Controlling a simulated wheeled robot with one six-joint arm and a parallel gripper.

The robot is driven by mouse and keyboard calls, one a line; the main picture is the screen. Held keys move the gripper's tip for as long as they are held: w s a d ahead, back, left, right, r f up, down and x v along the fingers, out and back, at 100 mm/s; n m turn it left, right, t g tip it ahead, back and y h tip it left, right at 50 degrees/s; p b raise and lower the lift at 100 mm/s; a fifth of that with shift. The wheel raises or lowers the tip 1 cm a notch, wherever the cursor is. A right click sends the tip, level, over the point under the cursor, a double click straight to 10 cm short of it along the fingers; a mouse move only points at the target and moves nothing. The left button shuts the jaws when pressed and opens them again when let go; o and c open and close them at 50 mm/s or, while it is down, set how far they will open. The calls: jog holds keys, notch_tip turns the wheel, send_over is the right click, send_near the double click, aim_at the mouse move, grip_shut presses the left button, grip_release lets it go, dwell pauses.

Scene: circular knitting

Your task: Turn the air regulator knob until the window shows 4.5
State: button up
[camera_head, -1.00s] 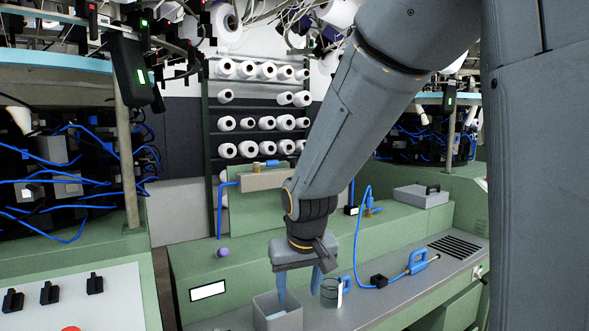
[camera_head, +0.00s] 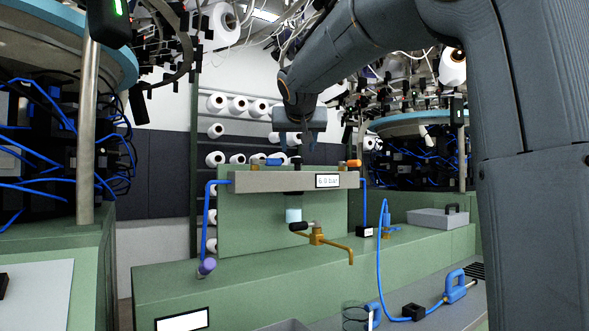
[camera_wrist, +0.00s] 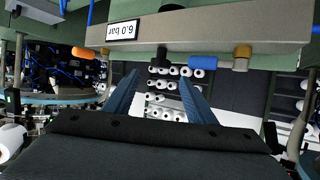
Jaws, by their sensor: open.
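The air regulator is a grey bar (camera_head: 262,181) on a green panel, with a clear bowl (camera_head: 293,215) below it. Its window (camera_head: 327,181) reads about 6 bar; the last digit is hard to tell. The window shows upside down in the wrist view (camera_wrist: 122,29). The black knob (camera_head: 295,160) stands on top of the bar; in the wrist view it is the dark piece (camera_wrist: 162,56) ahead of my fingers. My gripper (camera_head: 295,145) is open, pointing down just above the knob. In the wrist view its blue fingers (camera_wrist: 159,77) are spread to either side, apparently not touching it.
An orange piece (camera_head: 354,163) and a blue piece (camera_head: 274,162) sit on the bar near the knob. A brass valve (camera_head: 317,238) with a black handle is below. Blue hoses run down both sides. Yarn cones fill a rack (camera_head: 195,130) behind.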

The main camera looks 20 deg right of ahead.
aim_at(298, 164)
jog(key=shift+x, duration=3.8)
jog(key=c, duration=1)
jog(key=shift+c, duration=0.2)
